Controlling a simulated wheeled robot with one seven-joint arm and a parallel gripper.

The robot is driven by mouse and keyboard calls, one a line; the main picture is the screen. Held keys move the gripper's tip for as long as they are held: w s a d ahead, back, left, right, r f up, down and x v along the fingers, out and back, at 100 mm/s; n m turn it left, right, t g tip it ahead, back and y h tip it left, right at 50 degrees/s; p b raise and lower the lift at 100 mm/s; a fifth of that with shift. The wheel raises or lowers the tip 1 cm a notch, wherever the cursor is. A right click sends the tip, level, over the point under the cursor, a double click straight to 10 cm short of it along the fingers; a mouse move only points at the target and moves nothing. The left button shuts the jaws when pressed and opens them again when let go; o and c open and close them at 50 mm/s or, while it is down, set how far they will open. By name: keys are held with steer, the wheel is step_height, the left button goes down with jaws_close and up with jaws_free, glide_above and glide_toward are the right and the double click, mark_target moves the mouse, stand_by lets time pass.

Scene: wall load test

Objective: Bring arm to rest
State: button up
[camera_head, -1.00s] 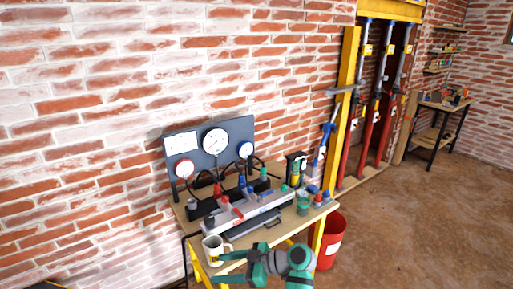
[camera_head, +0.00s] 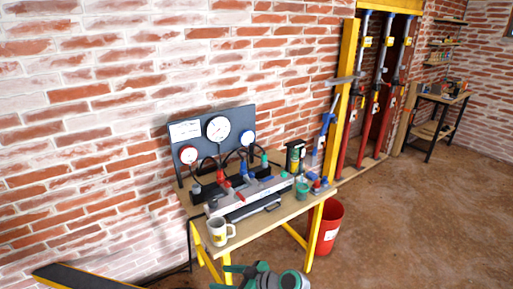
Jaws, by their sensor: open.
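My gripper (camera_head: 226,277) shows at the bottom middle of the head view, green and dark, below the front edge of the wooden workbench (camera_head: 265,222). Its fingers are apart and nothing shows between them. The wrist beside it is green and grey, and the rest of my arm is cut off by the lower picture edge. A white mug (camera_head: 218,232) stands upright on the near left corner of the bench, above and apart from my gripper.
The bench carries a gauge panel (camera_head: 217,152), a grey manifold block (camera_head: 245,196) and a green cup (camera_head: 302,190). A red bucket (camera_head: 329,228) stands on the floor right of the bench. A dark beam (camera_head: 75,277) lies at lower left. The floor at right is clear.

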steer(key=s+d+f+m+t+h, duration=0.3)
steer(key=s+f+m+t+h, duration=0.45)
steer(key=s+f, duration=0.75)
steer(key=s+d+f+m+g+h, duration=0.1)
steer(key=s+d+f+m+g, duration=0.15)
steer(key=s, duration=0.45)
steer(key=s+d+r+m+t+h, duration=0.1)
steer(key=s+d+r+t+h, duration=0.1)
steer(key=s+r, duration=0.3)
steer(key=s+d+r+m+t+h, duration=0.1)
steer(key=s+d+r, duration=0.15)
steer(key=s, duration=0.45)
steer(key=s+r+t, duration=0.2)
steer(key=s+r, duration=0.6)
steer(key=r, duration=0.5)
steer(key=shift+d+t, duration=0.3)
steer(key=shift+h, duration=0.25)
stand_by(0.4)
